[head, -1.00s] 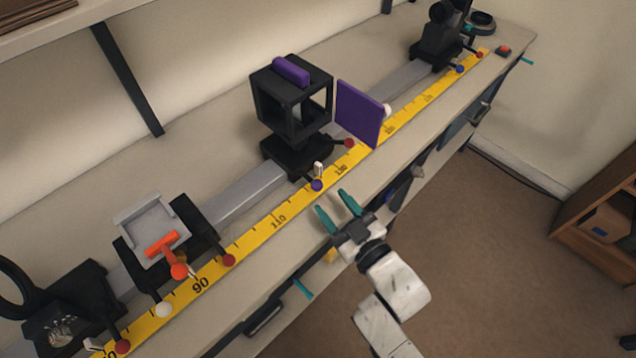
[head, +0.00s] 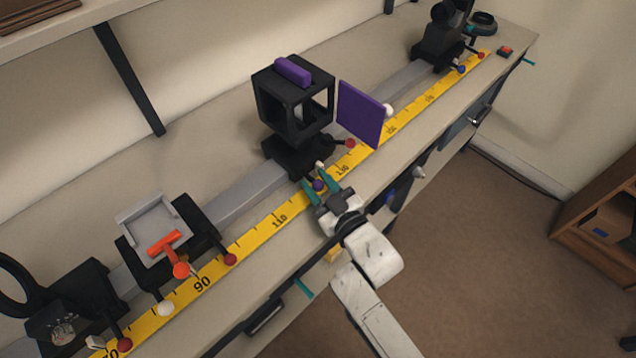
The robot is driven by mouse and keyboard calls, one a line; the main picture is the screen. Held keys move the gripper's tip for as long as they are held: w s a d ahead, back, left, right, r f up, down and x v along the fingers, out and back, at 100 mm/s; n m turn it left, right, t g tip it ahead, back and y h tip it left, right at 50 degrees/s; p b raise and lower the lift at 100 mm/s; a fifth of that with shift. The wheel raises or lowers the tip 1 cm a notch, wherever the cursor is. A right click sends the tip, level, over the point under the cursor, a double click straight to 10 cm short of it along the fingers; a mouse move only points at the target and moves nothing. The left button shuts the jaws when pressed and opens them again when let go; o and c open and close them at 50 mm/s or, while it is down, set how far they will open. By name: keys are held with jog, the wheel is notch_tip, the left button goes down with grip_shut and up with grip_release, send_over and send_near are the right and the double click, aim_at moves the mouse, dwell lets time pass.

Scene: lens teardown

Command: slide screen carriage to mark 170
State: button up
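The carriage with a black open box frame (head: 293,97) and a purple bar on top sits on the grey rail mid-picture. A purple panel (head: 360,113) stands at its right; I cannot tell if it is joined to the frame.
A carriage with a grey tray (head: 148,228) and orange clamp is to the left, beyond it a black ring carriage (head: 75,310). A dark carriage (head: 437,45) stands at the far right end. The rail (head: 408,77) between it and the purple panel looks clear.

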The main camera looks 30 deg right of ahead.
grip_shut()
jog(key=shift+d, duration=0.1)
dwell(0.3)
